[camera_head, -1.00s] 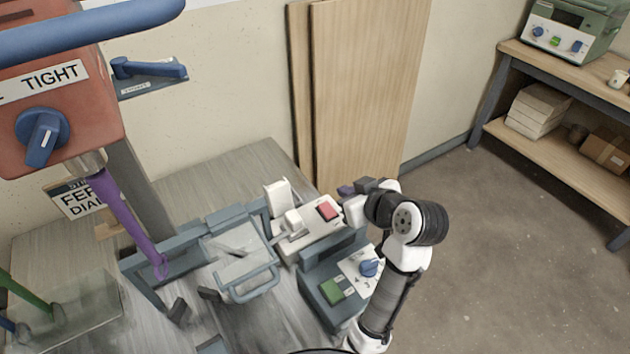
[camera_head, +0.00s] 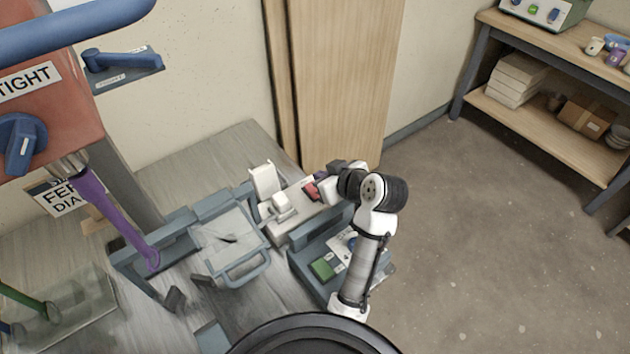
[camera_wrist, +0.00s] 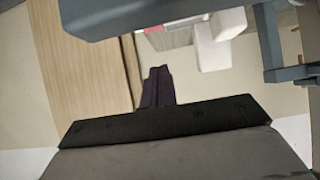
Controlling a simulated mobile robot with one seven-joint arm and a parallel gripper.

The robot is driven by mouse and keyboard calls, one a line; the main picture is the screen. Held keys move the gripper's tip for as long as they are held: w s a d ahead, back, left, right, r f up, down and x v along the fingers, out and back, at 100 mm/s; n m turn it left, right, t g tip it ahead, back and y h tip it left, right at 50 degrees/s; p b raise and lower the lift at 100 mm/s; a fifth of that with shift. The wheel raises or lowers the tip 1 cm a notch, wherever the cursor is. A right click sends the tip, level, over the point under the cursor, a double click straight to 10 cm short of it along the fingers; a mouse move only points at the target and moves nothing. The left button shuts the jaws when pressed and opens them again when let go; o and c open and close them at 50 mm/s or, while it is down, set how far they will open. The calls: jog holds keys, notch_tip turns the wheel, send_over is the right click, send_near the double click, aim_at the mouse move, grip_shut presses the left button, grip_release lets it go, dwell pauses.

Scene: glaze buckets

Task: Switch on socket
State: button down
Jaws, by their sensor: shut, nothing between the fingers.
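The socket is a white block (camera_head: 290,227) on the bench with a red rocker switch (camera_head: 311,190) at its far right end. A white plug (camera_head: 281,204) sits on its left part. My gripper (camera_head: 317,179) is shut and empty, right at the red switch and partly hiding it; I cannot tell whether they touch. In the wrist view my dark fingertips (camera_wrist: 157,80) are together. A strip of red (camera_wrist: 155,30) shows beyond them. The switch's on or off position cannot be made out.
A grey-blue control box with a green button (camera_head: 322,268) stands just in front of the socket, beside my arm. A grey-blue tray frame (camera_head: 235,270) is to the left. Wooden boards (camera_head: 345,80) lean on the wall behind. The floor at right is clear.

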jog(key=f, duration=0.1)
jog(key=w+a+f, duration=0.1)
jog(key=f, duration=0.1)
jog(key=w+f+p, duration=0.1)
jog(key=shift+w+a+f, duration=0.15)
jog(key=shift+a+f, duration=0.15)
jog(key=shift+a, duration=0.1)
jog(key=shift+w+f, duration=0.1)
jog(key=shift+f, duration=0.45)
jog(key=shift+w+a+f, duration=0.1)
jog(key=shift+f, duration=0.15)
jog(key=shift+w+a+f, duration=0.1)
jog(key=shift+w, duration=0.05)
jog(key=shift+w+a, duration=0.1)
